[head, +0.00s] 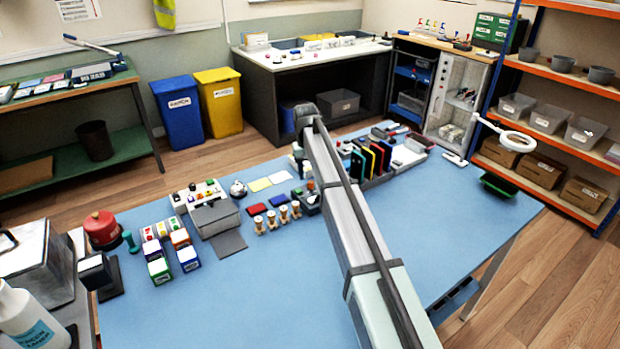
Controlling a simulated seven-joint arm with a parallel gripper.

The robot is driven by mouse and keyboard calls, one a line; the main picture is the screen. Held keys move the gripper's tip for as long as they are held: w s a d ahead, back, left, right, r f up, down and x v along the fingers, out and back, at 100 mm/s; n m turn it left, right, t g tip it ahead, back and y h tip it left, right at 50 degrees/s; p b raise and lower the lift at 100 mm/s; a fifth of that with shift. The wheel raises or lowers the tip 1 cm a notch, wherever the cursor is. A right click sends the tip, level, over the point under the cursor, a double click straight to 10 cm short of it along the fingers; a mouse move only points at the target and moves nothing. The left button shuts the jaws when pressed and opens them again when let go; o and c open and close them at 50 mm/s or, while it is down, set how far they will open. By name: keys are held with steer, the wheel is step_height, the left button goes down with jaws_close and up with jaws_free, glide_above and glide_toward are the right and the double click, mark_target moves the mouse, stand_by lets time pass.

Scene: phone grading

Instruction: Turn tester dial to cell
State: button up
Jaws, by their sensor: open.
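A small dark device (309,203) with a reddish top part stands on the blue table, just left of my arm. It may be the tester, but its dial and any marking for cell are too small to read. A grey unit with a pale panel of coloured knobs (199,192) stands further left, and I cannot tell whether it is the tester. My arm crosses the table from the lower right up to a dark joint. Below that joint a pale part of my arm shows beside the dark device. My gripper's fingers are hidden behind the arm.
Several stamps with wooden handles (271,219) stand left of the dark device. Coloured upright folders (371,158) are close to the arm's right. Labelled cubes (159,271) and a red round container (102,229) are at the left. The table's front middle (255,300) is clear.

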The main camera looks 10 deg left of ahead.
step_height(320, 180, up, 10)
steer(key=shift+a+r, duration=0.25)
steer(key=shift+s, duration=0.1)
